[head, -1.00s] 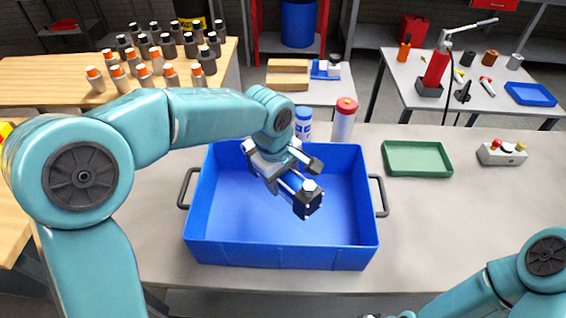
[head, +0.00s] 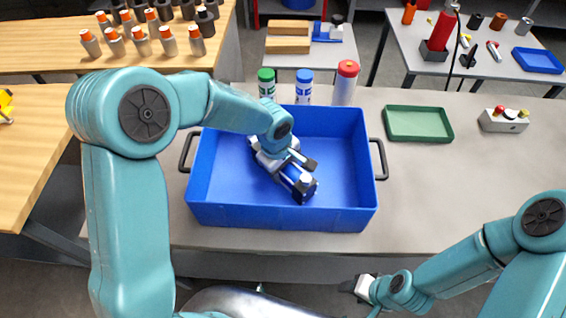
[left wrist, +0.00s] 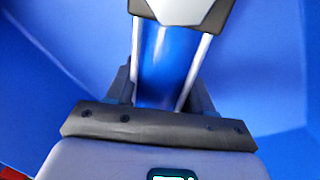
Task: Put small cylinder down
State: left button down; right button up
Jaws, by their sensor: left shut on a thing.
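The small cylinder (head: 291,179) is blue with a pale and dark end, and it lies at a slant inside the blue bin (head: 280,217). My left gripper (head: 298,176) is shut on it, low inside the bin. In the left wrist view the blue cylinder (left wrist: 168,62) runs between the fingers, flanked by two pale rods, with a white and dark end piece. I cannot tell whether it touches the bin floor. My right gripper (head: 352,287) is at the lower middle, in front of the table edge; its fingers are too small to read.
Green-capped, blue-capped (head: 303,88) and red-capped (head: 345,84) containers stand behind the bin. A green tray (head: 418,123) and a control box (head: 503,120) are to its right. The bin has black side handles.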

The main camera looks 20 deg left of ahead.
pick_arm(q)
jog(key=shift+w+r, duration=0.1)
jog(key=shift+c, duration=2.2)
grip_release()
jog(key=shift+r, duration=0.2)
notch_tip(320, 180, up, 11)
jog(key=s, duration=0.2)
jog(key=shift+a+r, duration=0.2)
jog(key=shift+a, duration=0.25)
